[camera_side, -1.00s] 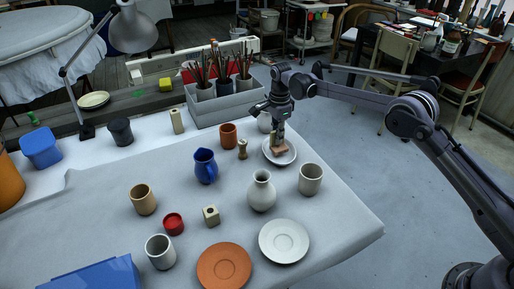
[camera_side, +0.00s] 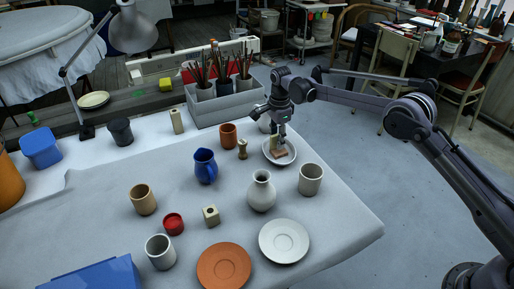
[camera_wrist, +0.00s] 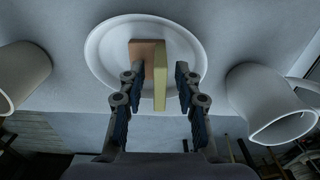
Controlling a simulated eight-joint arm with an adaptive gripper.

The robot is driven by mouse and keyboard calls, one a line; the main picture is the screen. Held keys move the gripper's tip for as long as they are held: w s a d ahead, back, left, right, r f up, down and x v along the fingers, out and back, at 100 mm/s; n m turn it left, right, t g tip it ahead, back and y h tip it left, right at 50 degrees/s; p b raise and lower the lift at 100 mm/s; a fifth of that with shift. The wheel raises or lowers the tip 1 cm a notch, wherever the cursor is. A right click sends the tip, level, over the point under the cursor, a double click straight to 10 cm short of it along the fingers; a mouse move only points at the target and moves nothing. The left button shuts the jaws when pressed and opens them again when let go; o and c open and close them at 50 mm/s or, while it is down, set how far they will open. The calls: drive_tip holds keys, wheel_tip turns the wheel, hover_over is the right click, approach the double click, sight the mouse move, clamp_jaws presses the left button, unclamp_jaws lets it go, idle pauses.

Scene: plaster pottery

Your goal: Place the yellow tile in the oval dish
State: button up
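The oval dish (camera_side: 291,156) is white and stands near the table's right edge; it fills the top of the wrist view (camera_wrist: 104,62). The yellow tile (camera_wrist: 160,75) stands on edge in the dish, beside a flat pinkish-brown tile (camera_wrist: 143,55). In the side view the yellow tile (camera_side: 274,143) looks upright, partly hidden by my fingers. My gripper (camera_side: 279,136) is over the dish. In the wrist view its fingers (camera_wrist: 158,78) are open, one on each side of the yellow tile, with gaps visible on both sides.
In the side view, a white vase (camera_side: 262,192), a grey cup (camera_side: 310,179) and a grey brush box (camera_side: 226,106) stand around the dish.

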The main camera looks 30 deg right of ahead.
drive_tip(key=s+d+r+n+t, duration=0.1)
drive_tip(key=s+r+n, duration=0.15)
drive_tip(key=r, duration=0.85)
drive_tip(key=s+d+r+n+t, duration=0.1)
drive_tip(key=s+d+r+n, duration=0.15)
drive_tip(key=r, duration=0.85)
drive_tip(key=s+d+r+n+t, duration=0.2)
drive_tip(key=s+r+n, duration=0.2)
drive_tip(key=s, duration=0.7)
drive_tip(key=s+d+f+n+t, duration=0.1)
drive_tip(key=s+f+n, duration=0.3)
drive_tip(key=s, duration=0.6)
drive_tip(key=s+d+f+n+t, duration=0.1)
drive_tip(key=s+f+n, duration=0.3)
drive_tip(key=s, duration=0.6)
drive_tip(key=shift+s+d+f+n+t, duration=0.2)
drive_tip(key=shift+d+f+n+t, duration=0.05)
drive_tip(key=shift+n+t, duration=0.3)
